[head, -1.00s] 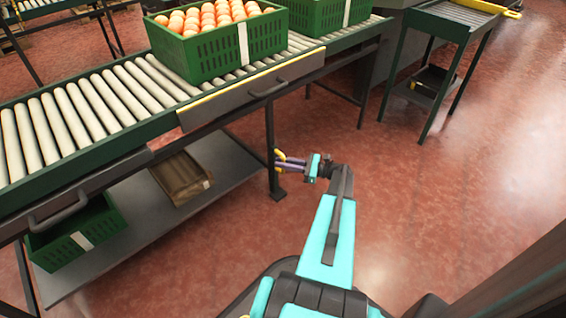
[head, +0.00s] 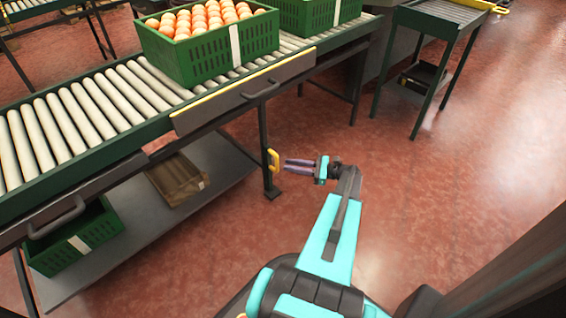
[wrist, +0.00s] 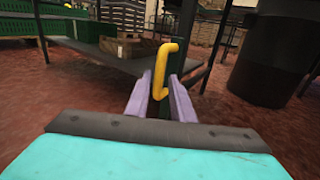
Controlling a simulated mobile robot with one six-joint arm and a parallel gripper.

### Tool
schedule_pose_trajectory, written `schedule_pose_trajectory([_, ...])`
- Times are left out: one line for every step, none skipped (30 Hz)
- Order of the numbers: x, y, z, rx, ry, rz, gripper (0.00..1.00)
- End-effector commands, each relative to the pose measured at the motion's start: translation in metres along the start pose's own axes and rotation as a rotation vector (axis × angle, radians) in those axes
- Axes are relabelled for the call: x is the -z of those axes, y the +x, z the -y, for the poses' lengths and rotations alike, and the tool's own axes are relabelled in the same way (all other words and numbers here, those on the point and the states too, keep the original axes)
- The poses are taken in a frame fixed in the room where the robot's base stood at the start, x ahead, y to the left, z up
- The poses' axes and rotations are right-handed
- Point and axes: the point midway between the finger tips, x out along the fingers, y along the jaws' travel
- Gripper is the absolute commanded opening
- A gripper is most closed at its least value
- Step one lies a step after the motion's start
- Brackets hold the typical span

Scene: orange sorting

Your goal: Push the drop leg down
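The drop leg (head: 264,128) is a dark upright post under the near side of the roller conveyor. Its foot appears to rest on the floor. A yellow handle (head: 273,160) sits low on the leg. My gripper (head: 284,165) is just right of the handle in the head view, at about its height, with a small gap. In the wrist view the two purple fingers are apart and empty, and the yellow handle (wrist: 160,75) stands upright between their tips in the picture, in front of the dark green post. The exact depth gap is unclear.
The roller conveyor (head: 75,125) carries green crates of oranges. A hinged dark panel (head: 242,92) with a handle hangs at its edge.

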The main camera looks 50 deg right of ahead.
Motion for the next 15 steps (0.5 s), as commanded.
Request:
schedule_pose_trajectory([-0.002, -0.01, 0.002, 0.003, 0.001, -0.001, 0.22])
schedule_pose_trajectory([-0.002, -0.015, 0.002, 0.003, 0.001, -0.001, 0.22])
schedule_pose_trajectory([-0.002, -0.021, 0.001, 0.002, 0.001, 0.0, 0.22])
schedule_pose_trajectory([-0.002, -0.026, 0.002, 0.002, 0.001, 0.0, 0.22])
schedule_pose_trajectory([-0.002, -0.031, 0.002, 0.003, 0.001, 0.0, 0.22])
schedule_pose_trajectory([-0.001, -0.037, 0.002, 0.003, 0.001, -0.001, 0.22])
schedule_pose_trajectory([-0.001, -0.041, 0.002, 0.003, 0.001, -0.001, 0.22])
schedule_pose_trajectory([-0.001, -0.046, 0.001, 0.002, 0.001, -0.001, 0.22])
schedule_pose_trajectory([-0.001, -0.051, 0.001, 0.002, 0.001, -0.001, 0.22])
schedule_pose_trajectory([-0.001, -0.055, 0.002, 0.002, 0.001, -0.001, 0.22])
schedule_pose_trajectory([-0.001, -0.058, 0.002, 0.002, 0.0, -0.002, 0.22])
schedule_pose_trajectory([0.0, -0.062, 0.002, 0.002, 0.0, -0.002, 0.22])
schedule_pose_trajectory([0.0, -0.065, 0.001, 0.002, 0.0, -0.001, 0.22])
schedule_pose_trajectory([0.0, -0.067, 0.001, 0.002, 0.0, -0.001, 0.22])
schedule_pose_trajectory([0.0, -0.069, 0.001, 0.001, 0.0, -0.001, 0.22])
